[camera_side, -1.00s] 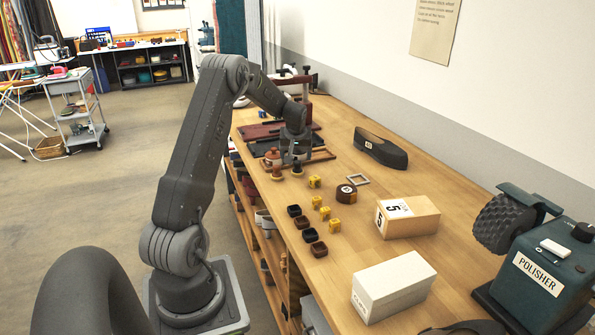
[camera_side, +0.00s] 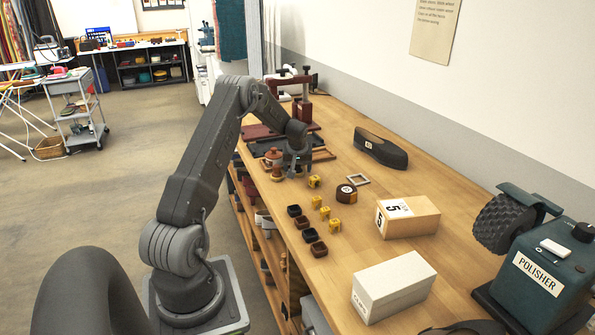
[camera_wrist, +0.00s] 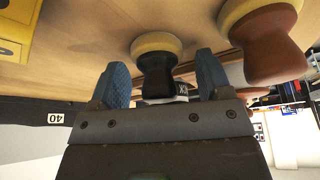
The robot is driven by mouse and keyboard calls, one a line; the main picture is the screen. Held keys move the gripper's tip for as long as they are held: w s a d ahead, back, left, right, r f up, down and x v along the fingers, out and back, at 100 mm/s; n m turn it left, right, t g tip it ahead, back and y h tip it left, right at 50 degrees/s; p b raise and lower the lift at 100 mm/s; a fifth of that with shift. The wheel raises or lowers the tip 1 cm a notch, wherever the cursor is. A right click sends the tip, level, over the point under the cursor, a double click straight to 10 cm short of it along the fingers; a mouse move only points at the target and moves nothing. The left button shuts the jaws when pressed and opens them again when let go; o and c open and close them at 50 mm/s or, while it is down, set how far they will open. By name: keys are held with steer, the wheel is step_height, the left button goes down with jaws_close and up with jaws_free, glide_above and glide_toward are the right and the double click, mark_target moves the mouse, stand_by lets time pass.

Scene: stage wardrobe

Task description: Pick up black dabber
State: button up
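The black dabber (camera_wrist: 157,72) shows in the wrist view, with a dark handle and a pale yellow pad. It stands between the two blue-padded fingers of my gripper (camera_wrist: 164,80). The fingers are apart, with a visible gap on each side of the handle. In the side view my gripper (camera_side: 298,172) is low over the table, and its fingers largely hide the dabber there. A brown dabber (camera_wrist: 267,42) stands close by in the wrist view. It also shows left of my gripper in the side view (camera_side: 277,173).
Small yellow blocks (camera_side: 314,182) and dark square dishes (camera_side: 294,211) lie nearer the camera.

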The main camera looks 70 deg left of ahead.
steer(key=c, duration=0.8)
steer(key=shift+c, duration=0.2)
steer(key=shift+r, duration=0.1)
steer(key=shift+r, duration=0.6)
step_height(320, 180, up, 3)
steer(key=s+r, duration=0.2)
steer(key=s, duration=0.1)
steer(key=s+a+r, duration=0.1)
steer(key=s+r, duration=0.1)
steer(key=s, duration=0.2)
steer(key=s+a+r, duration=0.1)
steer(key=s+r, duration=0.1)
steer(key=s, duration=0.2)
steer(key=shift+s+a+r, duration=0.1)
steer(key=shift+s+r, duration=0.15)
steer(key=shift+r, duration=0.1)
